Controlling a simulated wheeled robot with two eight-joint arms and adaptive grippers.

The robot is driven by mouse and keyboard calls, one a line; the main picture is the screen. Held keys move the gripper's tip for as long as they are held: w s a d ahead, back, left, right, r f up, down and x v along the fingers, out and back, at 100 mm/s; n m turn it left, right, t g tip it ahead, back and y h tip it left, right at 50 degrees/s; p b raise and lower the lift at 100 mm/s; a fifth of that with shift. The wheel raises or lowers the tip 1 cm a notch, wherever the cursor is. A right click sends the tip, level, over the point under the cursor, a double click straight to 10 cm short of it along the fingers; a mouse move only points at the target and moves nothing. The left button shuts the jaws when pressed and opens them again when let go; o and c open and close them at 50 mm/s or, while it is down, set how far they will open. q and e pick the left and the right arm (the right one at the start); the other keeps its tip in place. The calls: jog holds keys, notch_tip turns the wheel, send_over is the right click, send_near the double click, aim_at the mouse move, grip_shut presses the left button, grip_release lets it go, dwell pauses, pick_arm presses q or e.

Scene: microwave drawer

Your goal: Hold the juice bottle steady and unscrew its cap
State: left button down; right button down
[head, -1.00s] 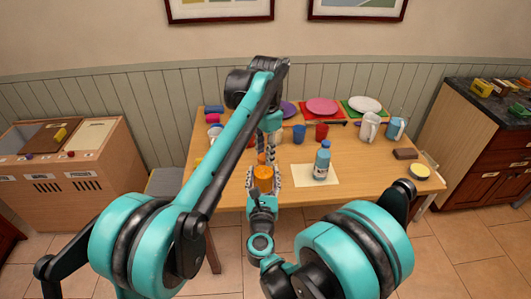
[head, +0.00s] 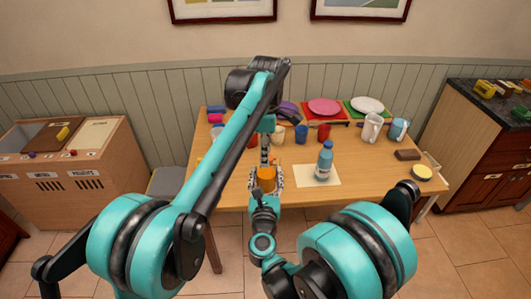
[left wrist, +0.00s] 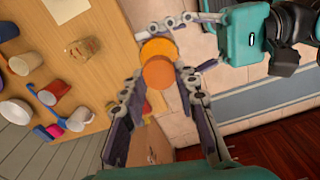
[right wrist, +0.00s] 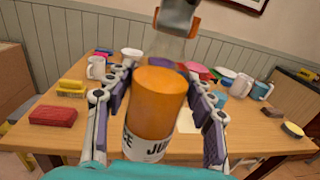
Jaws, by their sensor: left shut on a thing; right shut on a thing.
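The orange juice bottle (right wrist: 158,105), with a white label, stands upright in my right gripper (right wrist: 162,85), whose fingers are shut around its sides. In the head view the bottle (head: 266,175) is near the table's front edge. My left gripper (left wrist: 160,76) is above it, shut on the orange cap (left wrist: 158,72). In the left wrist view the cap partly covers the bottle's yellow-orange top (left wrist: 158,46). The right wrist view shows the bottle's top bare of a cap. The exact gap between cap and bottle is hard to judge.
A blue bottle (head: 324,163) stands on a pale mat (head: 306,181) to the right. Cups, a white pitcher (head: 371,127) and plates, including a pink one (head: 324,106), stand farther back. A brown block (head: 407,155) lies at the right. Clear table (head: 350,147) lies between.

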pick_arm(q)
jog(key=n, duration=0.5)
jog(key=shift+s+d, duration=0.25)
jog(key=shift+d, duration=0.15)
jog(key=shift+a+r, duration=0.1)
jog(key=shift+r, duration=0.1)
jog(key=shift+w+a+r, duration=0.1)
jog(key=shift+a+r, duration=0.05)
jog(key=shift+r, duration=0.8)
jog(key=shift+r, duration=0.1)
